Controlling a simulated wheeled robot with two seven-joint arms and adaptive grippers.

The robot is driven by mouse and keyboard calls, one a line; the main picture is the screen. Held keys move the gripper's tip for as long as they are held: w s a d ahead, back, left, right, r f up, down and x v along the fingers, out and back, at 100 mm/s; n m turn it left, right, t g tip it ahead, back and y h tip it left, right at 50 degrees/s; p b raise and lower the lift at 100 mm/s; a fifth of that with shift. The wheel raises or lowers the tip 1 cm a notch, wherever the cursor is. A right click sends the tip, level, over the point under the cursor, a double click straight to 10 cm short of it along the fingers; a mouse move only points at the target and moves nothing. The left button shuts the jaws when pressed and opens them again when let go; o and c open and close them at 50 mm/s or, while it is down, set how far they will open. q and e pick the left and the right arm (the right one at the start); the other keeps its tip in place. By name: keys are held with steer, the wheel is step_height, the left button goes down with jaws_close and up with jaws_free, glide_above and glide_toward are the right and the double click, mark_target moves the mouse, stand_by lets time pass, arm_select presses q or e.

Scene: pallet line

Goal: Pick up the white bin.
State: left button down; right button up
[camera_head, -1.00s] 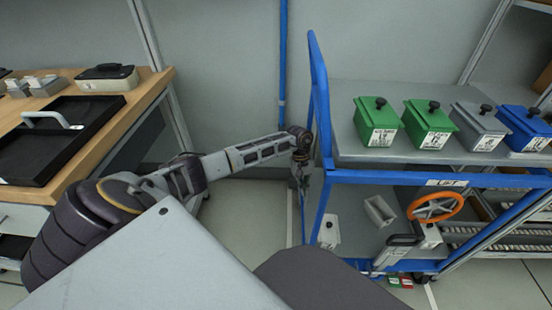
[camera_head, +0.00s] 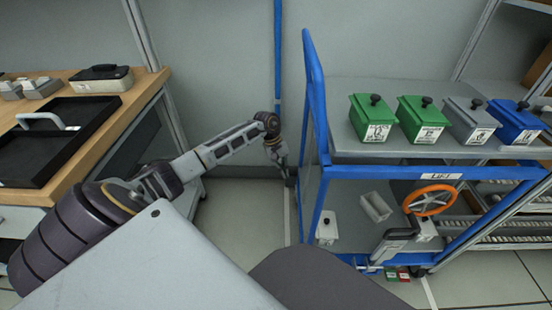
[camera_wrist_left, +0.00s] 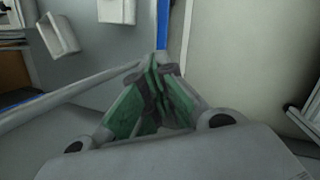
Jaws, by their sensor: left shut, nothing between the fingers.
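Two pale containers show at the top left there; the one nearer the blue post (camera_wrist_left: 116,10) seems to be the white bin, cut off by the edge. My right gripper is not in view.
A pale open-topped container (camera_head: 376,207) lies right of the bin. The blue cart frame (camera_head: 318,110) stands between my gripper and the bin. An orange handwheel (camera_head: 431,200) is on the right. Green, grey and blue lidded bins stand on the upper deck (camera_head: 345,147). A wooden workbench (camera_head: 150,85) is left.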

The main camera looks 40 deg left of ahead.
arm_select(q)
steer(key=shift+n+t+h, duration=0.3)
steer(key=shift+n+t, duration=0.6)
steer(key=shift+w+a+r, duration=0.25)
steer(key=shift+a+r, duration=0.7)
steer(key=shift+a, duration=0.2)
steer(key=shift+w+a+r, duration=0.25)
steer(key=shift+a+r, duration=0.65)
steer(key=shift+a, duration=0.2)
